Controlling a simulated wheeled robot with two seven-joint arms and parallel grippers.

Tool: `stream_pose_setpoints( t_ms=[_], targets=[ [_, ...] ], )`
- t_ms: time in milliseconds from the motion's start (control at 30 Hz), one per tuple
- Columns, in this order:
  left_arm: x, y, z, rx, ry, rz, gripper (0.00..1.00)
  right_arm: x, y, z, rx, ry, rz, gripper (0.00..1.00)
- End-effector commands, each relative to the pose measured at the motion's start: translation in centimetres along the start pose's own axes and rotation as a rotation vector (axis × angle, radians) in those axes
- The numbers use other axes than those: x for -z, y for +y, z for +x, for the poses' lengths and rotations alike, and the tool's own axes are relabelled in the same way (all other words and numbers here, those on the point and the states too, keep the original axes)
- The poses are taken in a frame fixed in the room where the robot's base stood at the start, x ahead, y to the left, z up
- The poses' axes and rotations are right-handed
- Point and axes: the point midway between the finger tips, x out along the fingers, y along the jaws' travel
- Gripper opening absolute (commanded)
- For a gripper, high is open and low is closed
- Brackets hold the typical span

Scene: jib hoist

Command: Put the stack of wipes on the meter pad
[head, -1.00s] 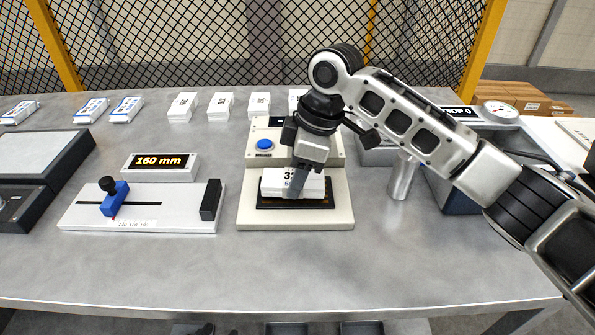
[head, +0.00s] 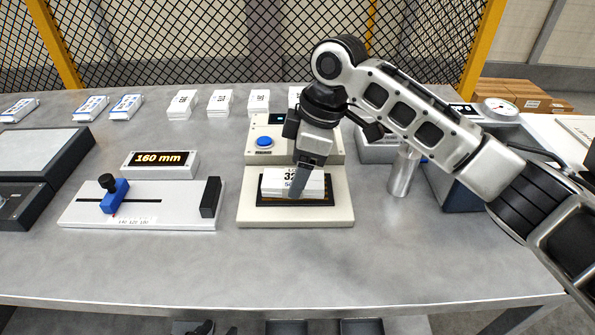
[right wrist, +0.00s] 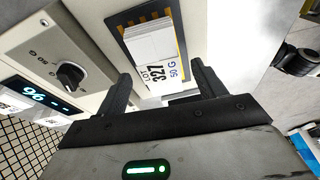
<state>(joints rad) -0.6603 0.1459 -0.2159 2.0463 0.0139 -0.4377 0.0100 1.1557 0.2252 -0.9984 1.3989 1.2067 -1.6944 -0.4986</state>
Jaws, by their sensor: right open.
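The stack of wipes (head: 277,180) is white with a printed label and lies flat on the dark meter pad (head: 262,203) of the cream meter. My right gripper (head: 299,182) reaches down over the stack from the right, and one finger hides part of the label. In the right wrist view, its fingers (right wrist: 161,72) are apart, with a gap on each side of the stack's near end. My left gripper is not in view.
The meter has a blue button (head: 264,143) behind the pad. A slide gauge (head: 150,217) and a "160 mm" display (head: 160,163) stand to the left. Several white stacks (head: 220,103) line the back. A metal cylinder (head: 403,174) stands to the right. The front table is clear.

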Motion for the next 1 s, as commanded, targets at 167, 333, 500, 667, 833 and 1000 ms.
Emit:
stream_pose_setpoints(
  t_ms=[167, 333, 500, 667, 833, 1000],
  targets=[
    [-0.2, 0.0, 0.1, -0.001, -0.002, 0.001, 0.36, 0.0, 0.1, -4.0, -0.005, 0.002, -0.002, 0.70],
    [-0.1, 0.0, 0.1, -0.002, 0.000, 0.004, 0.36, 0.1, 0.1, -7.5, -0.005, 0.001, -0.001, 0.70],
    [0.0, 0.0, 0.0, -0.003, 0.003, 0.005, 0.36, 0.0, 0.1, -9.8, -0.002, 0.000, 0.000, 0.70],
    [0.0, 0.0, -0.1, -0.004, 0.003, 0.005, 0.36, 0.0, 0.0, -10.6, -0.001, 0.000, 0.000, 0.70],
    [-0.1, 0.1, -0.1, -0.004, 0.002, 0.004, 0.36, 0.0, 0.0, -10.7, -0.001, 0.000, 0.000, 0.70],
    [-0.1, 0.1, -0.1, -0.004, 0.002, 0.004, 0.36, 0.0, 0.0, -10.6, -0.001, 0.000, 0.000, 0.70]
  ],
)
